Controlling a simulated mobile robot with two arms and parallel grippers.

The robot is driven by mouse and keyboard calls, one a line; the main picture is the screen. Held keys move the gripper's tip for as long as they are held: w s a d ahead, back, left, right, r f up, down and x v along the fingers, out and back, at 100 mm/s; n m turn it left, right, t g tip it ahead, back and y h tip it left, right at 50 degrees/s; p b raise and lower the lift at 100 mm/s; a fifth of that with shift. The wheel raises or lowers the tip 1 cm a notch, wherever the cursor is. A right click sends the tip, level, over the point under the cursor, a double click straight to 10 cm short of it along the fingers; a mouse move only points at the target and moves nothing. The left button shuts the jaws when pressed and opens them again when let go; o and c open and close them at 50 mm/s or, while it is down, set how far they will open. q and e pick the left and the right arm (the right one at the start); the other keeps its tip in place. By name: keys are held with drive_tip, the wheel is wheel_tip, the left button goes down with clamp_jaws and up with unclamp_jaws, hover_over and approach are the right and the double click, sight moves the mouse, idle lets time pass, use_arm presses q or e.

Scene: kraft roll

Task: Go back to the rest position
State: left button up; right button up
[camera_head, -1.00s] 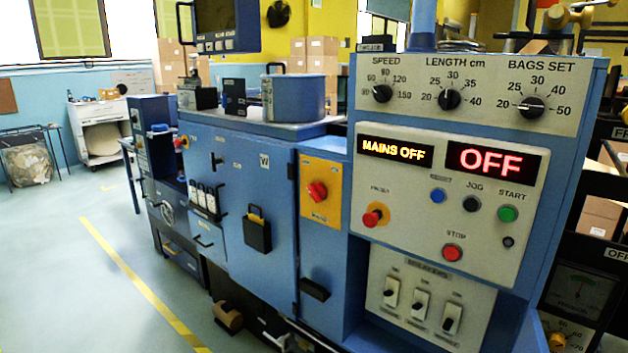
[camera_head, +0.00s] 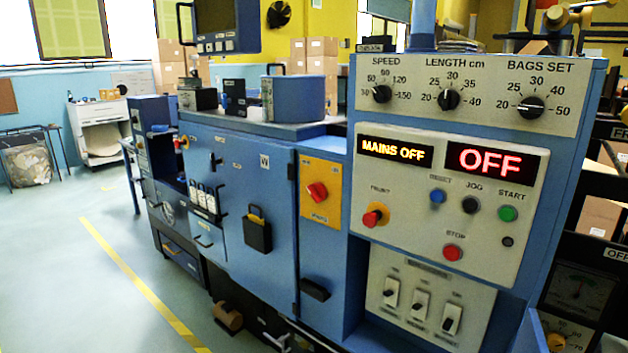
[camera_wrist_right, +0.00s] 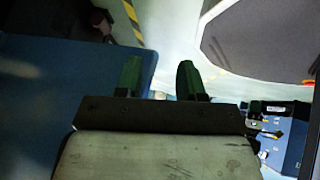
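The blue machine's control panel (camera_head: 450,195) fills the right of the head view. Its displays read MAINS OFF and OFF, with SPEED, LENGTH and BAGS SET knobs above. A red switch on a yellow plate (camera_head: 317,192) sits to the left of the panel. No gripper shows in the head view. In the right wrist view my right gripper (camera_wrist_right: 160,82) has its two green-tipped fingers apart, with nothing between them but floor. It touches nothing that I can see. My left gripper is out of view.
A blue surface (camera_wrist_right: 70,80) lies close on the left in the right wrist view, and a dark grey slab (camera_wrist_right: 265,40) at upper right. In the head view, open floor with a yellow line (camera_head: 140,285) runs along the machine's left. Cardboard boxes (camera_head: 315,62) stand behind.

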drive_tip(key=s+a+f+m+g+h, duration=0.35)
drive_tip(key=a+f+m+g, duration=0.3)
drive_tip(key=a, duration=0.35)
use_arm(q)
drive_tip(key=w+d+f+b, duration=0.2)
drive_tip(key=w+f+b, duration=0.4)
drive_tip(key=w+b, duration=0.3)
use_arm(e)
drive_tip(key=w+a+f+t+b, duration=0.1)
drive_tip(key=w+f, duration=0.6)
use_arm(q)
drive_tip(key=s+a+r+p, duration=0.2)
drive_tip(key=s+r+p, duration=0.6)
drive_tip(key=p, duration=0.4)
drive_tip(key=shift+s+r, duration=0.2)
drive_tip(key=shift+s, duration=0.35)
use_arm(e)
drive_tip(key=s+d+r, duration=0.1)
drive_tip(key=s+r, duration=0.6)
drive_tip(key=r, duration=0.1)
drive_tip(key=shift+s+d+r+m, duration=0.15)
drive_tip(key=shift+d+r+m, duration=0.2)
drive_tip(key=shift+m, duration=0.1)
